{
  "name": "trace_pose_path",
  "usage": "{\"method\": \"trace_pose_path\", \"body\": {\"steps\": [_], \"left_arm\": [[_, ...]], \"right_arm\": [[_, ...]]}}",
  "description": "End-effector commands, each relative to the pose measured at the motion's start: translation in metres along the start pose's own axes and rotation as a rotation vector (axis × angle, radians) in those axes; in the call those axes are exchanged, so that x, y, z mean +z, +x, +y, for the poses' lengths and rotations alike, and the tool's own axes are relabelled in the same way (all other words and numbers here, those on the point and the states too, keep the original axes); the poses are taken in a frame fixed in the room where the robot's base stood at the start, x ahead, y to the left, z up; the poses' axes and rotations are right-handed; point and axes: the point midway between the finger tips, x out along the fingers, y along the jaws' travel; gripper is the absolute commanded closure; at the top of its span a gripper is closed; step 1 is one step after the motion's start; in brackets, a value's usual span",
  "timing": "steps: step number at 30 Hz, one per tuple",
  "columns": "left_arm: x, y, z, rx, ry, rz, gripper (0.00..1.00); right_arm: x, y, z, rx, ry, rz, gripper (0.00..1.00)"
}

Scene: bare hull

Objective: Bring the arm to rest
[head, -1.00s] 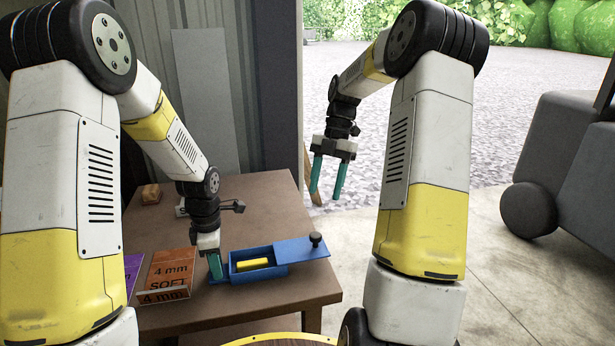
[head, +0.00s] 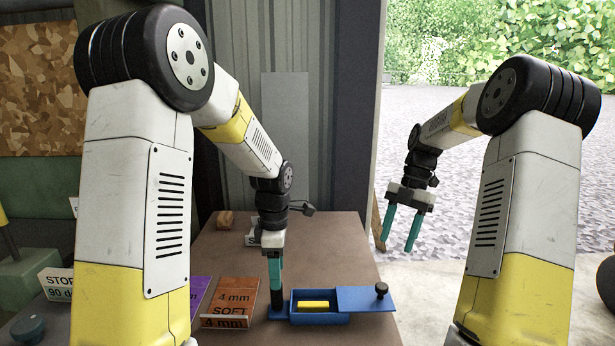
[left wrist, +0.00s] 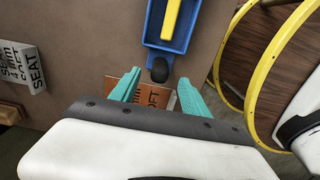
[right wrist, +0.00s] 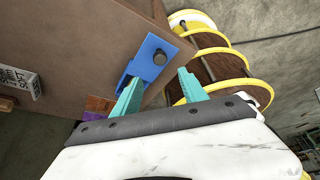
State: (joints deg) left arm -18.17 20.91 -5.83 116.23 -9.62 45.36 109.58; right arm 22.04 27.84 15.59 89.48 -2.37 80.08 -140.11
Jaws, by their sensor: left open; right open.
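A blue box (head: 320,319) sits on the brown table (head: 330,250) with a yellow bar (head: 314,305) inside. Its blue lid (head: 360,298), with a black knob (head: 381,288), lies off to the right, leaving the bar exposed. My left gripper (head: 275,284) is open, pointing down at the box's left end, above a black upright grip (head: 276,302). In the left wrist view the grip (left wrist: 159,70) shows between the apart fingertips (left wrist: 160,82), with the box (left wrist: 150,28) beyond. My right gripper (head: 402,232) is open and empty in the air, right of the table.
An orange block marked 4 mm SOFT (head: 236,296) and a purple one (head: 199,291) stand left of the box. A small wooden block (head: 225,218) lies farther back. A yellow-rimmed round wooden item (left wrist: 280,50) shows beside the table. A corrugated wall (head: 335,130) rises behind.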

Motion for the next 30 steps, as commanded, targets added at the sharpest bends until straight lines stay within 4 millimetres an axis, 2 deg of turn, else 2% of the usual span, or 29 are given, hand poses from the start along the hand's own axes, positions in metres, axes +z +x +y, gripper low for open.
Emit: {"method": "trace_pose_path", "body": {"steps": [1, 7, 11, 16, 21, 26, 30], "left_arm": [[0.0, -0.008, 0.001, 0.003, 0.0, -0.001, 0.46], [-0.002, -0.026, -0.002, 0.009, 0.02, -0.006, 0.46], [-0.01, -0.051, -0.012, 0.051, 0.138, -0.032, 0.46], [-0.028, -0.097, -0.042, 0.164, 0.433, -0.062, 0.46], [-0.043, -0.136, -0.08, 0.296, 0.757, -0.04, 0.46], [-0.055, -0.162, -0.117, 0.419, 1.057, 0.035, 0.46], [-0.063, -0.175, -0.148, 0.505, 1.297, 0.134, 0.46]], "right_arm": [[0.0, 0.0, 0.0, 0.0, 0.0, 0.0, 0.49], [-0.005, -0.003, 0.0, 0.002, 0.028, -0.014, 0.49], [-0.029, -0.018, -0.002, 0.024, 0.192, -0.083, 0.49], [-0.085, -0.041, -0.013, 0.143, 0.599, -0.208, 0.49], [-0.139, -0.052, -0.034, 0.352, 1.032, -0.252, 0.49], [-0.183, -0.05, -0.057, 0.592, 1.422, -0.18, 0.49], [-0.213, -0.04, -0.076, 0.782, 1.717, -0.026, 0.49]]}}
